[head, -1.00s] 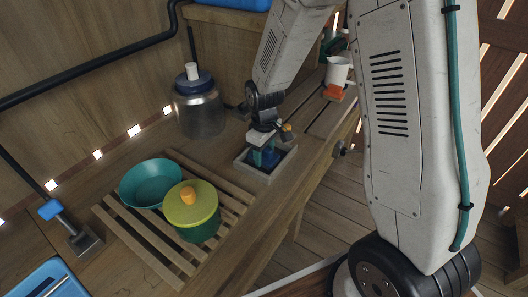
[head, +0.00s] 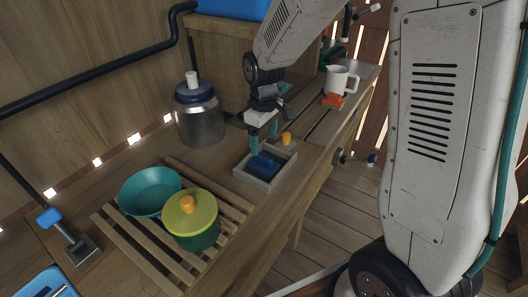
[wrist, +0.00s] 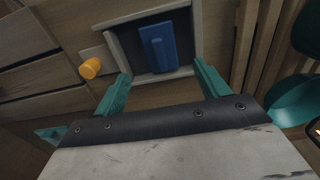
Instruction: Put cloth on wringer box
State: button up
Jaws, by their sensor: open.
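A folded blue cloth (head: 265,163) lies inside the shallow grey-rimmed wringer box (head: 249,178) on the wooden counter.
An orange knob (head: 286,139) stands close behind the box. A slatted rack (head: 150,244) holds a teal bowl (head: 146,192) and a green lidded pot (head: 193,226). A glass jar (head: 200,121) stands at the back; a white pitcher (head: 337,80) is farther along the counter.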

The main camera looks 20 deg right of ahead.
aim_at(264, 157)
jog(key=s+d+r+m, duration=0.2)
jog(key=s+r+m, duration=0.1)
jog(key=s+r, duration=1)
jog(key=s+r+m, duration=0.1)
jog(key=s+m, duration=0.1)
jog(key=s, duration=0.5)
jog(key=s+d+r+m+t, duration=0.1)
jog(key=s+r, duration=0.1)
jog(key=s, duration=0.5)
jog(key=shift+r+m, duration=0.3)
jog(key=shift+m, duration=0.1)
